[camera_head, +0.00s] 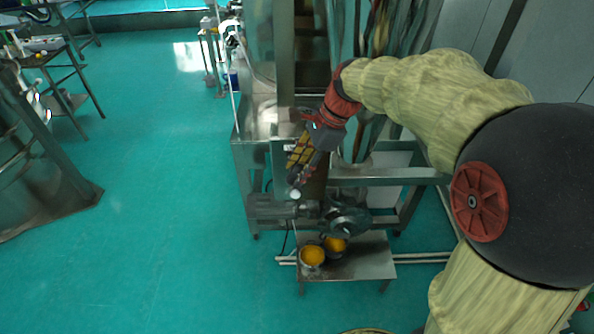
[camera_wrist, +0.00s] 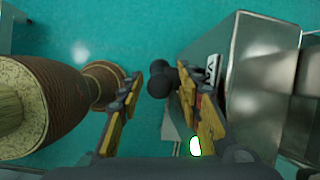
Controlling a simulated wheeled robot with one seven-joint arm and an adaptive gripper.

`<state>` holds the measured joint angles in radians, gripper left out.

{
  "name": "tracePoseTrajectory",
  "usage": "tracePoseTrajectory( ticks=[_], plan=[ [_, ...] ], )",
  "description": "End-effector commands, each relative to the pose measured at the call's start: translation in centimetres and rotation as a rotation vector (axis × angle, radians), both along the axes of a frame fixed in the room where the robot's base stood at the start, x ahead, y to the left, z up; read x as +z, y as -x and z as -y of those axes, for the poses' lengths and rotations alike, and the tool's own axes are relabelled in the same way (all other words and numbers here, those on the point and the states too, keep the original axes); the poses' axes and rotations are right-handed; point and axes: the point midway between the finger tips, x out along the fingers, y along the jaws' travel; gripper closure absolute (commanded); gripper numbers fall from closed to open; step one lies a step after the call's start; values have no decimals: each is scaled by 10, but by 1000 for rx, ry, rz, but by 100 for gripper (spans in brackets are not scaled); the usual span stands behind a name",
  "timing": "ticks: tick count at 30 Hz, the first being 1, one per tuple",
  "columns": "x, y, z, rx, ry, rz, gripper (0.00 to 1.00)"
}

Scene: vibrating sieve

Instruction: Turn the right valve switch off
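My gripper (camera_wrist: 159,76) is open, with its two yellow-and-dark fingers apart and nothing clasped. A dark knob-like part (camera_wrist: 158,84), possibly the valve switch, shows in the wrist view between the fingertips, close to the right one. I cannot tell whether they touch. A metal box (camera_wrist: 262,70) with a partly hidden white label (camera_wrist: 212,69) stands right of the fingers. In the head view my gripper (camera_head: 297,176) points down beside the metal machine (camera_head: 262,165). The switch cannot be made out there, and its setting is unclear.
Metal frame legs and bars stand close to my arm.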

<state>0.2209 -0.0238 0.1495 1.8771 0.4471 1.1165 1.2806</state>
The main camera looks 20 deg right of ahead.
Motion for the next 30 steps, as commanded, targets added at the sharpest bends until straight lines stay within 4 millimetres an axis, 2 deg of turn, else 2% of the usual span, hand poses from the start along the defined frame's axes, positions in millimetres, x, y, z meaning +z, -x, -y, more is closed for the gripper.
tracePoseTrajectory(
  ticks=[4,13,30],
  plan=[
    [-9,-2,-4,1,0,1,65],
    [-10,-2,-5,1,0,1,65],
    [-10,-2,-4,1,0,1,98]
  ],
)
